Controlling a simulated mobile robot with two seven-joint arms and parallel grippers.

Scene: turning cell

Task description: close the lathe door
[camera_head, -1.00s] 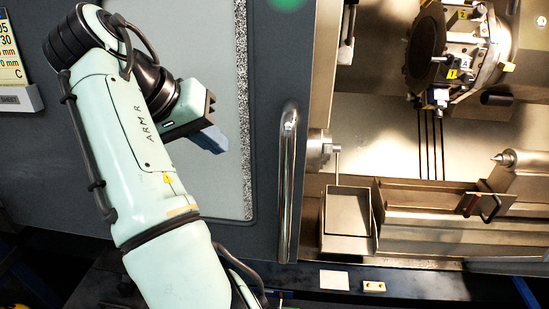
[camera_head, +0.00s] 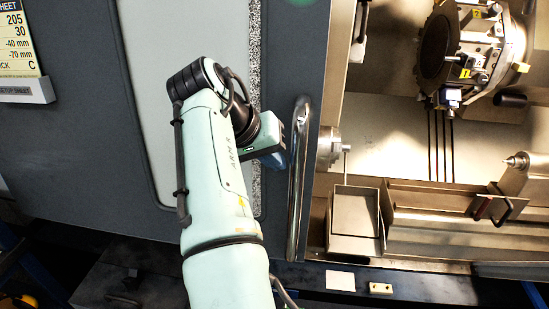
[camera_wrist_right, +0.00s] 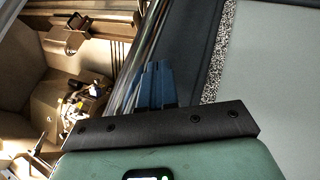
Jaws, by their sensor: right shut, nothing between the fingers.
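The lathe door (camera_head: 80,130) is a dark grey sliding panel with a light window, and it stands at the left with the machine's inside open to its right. Its upright chrome bar handle (camera_head: 297,180) is near the door's right edge, and it also shows in the right wrist view (camera_wrist_right: 150,40). My right gripper (camera_head: 283,160) is just left of the handle. In the right wrist view its blue fingers (camera_wrist_right: 155,85) are shut and empty, close beside the bar. I cannot tell whether they touch it. My left gripper is not in view.
Inside the lathe are a tool turret (camera_head: 470,50), a chuck or spindle part (camera_head: 328,147), an open metal tray (camera_head: 355,220) and a tailstock (camera_head: 520,175). A setup sheet (camera_head: 20,45) is on the left.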

